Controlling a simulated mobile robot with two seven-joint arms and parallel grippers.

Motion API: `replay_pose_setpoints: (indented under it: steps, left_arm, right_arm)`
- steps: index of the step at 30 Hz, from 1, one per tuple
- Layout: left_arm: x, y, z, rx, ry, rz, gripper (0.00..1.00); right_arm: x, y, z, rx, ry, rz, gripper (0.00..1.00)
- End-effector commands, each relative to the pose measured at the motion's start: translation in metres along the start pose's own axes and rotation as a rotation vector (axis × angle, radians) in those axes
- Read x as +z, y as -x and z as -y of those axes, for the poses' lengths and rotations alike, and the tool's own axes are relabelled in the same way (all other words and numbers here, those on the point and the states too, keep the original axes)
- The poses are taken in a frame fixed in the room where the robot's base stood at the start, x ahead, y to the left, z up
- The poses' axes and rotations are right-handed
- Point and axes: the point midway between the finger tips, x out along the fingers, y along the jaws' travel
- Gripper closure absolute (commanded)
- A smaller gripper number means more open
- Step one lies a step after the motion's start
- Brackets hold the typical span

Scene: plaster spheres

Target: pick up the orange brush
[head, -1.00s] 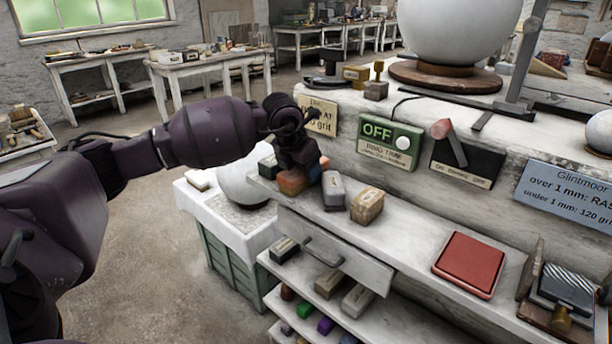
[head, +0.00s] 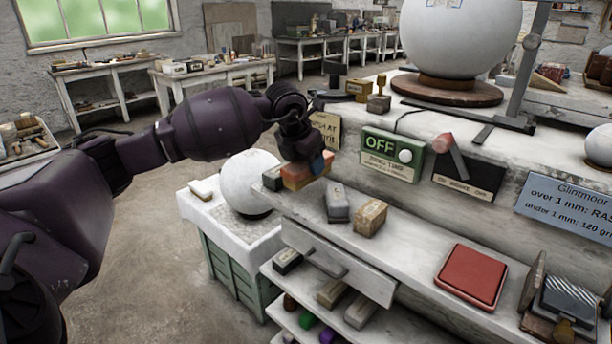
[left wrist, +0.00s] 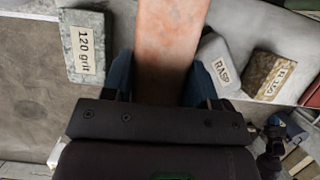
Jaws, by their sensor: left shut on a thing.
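The orange brush (head: 306,172) is a block in my left gripper (head: 318,163), above the left end of the shelf in the head view. In the left wrist view the brush (left wrist: 170,40) lies between the two blue fingertips (left wrist: 162,78), which close on its sides. How far its underside is from the shelf is hard to tell. My right gripper is not in view.
The grey RASP block (head: 337,204) and a tan block (head: 370,217) stand right of the brush. A red pad (head: 469,275) lies farther right, with bare shelf between. A white sphere (head: 247,182) stands left.

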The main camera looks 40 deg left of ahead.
Motion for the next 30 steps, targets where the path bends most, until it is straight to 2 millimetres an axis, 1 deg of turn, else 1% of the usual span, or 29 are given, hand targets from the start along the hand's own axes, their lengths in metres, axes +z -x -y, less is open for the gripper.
replay_pose_setpoints:
  steps: [1, 6, 12, 15, 21, 25, 30]
  left_arm:
    - [0.008, 0.018, 0.000, 0.001, -0.001, 0.011, 0.74]
    - [0.025, 0.060, 0.000, 0.001, 0.001, 0.011, 0.74]
    - [0.042, 0.102, 0.000, 0.000, 0.001, 0.009, 0.74]
    - [0.049, 0.118, 0.000, 0.000, 0.001, 0.007, 0.74]
    - [0.057, 0.137, 0.000, -0.001, 0.000, 0.004, 0.74]
    - [0.058, 0.141, 0.000, 0.000, 0.000, 0.002, 0.74]
    - [0.059, 0.142, 0.000, 0.000, 0.000, 0.001, 0.74]
  right_arm:
    - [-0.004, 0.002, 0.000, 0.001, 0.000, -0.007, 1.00]
    - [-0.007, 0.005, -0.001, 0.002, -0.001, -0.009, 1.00]
    - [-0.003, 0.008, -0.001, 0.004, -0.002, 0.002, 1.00]
    - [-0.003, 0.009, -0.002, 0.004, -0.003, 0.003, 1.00]
    - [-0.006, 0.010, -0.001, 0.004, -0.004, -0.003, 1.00]
    - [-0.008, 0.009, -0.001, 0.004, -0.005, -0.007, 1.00]
    - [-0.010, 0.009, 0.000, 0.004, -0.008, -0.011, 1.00]
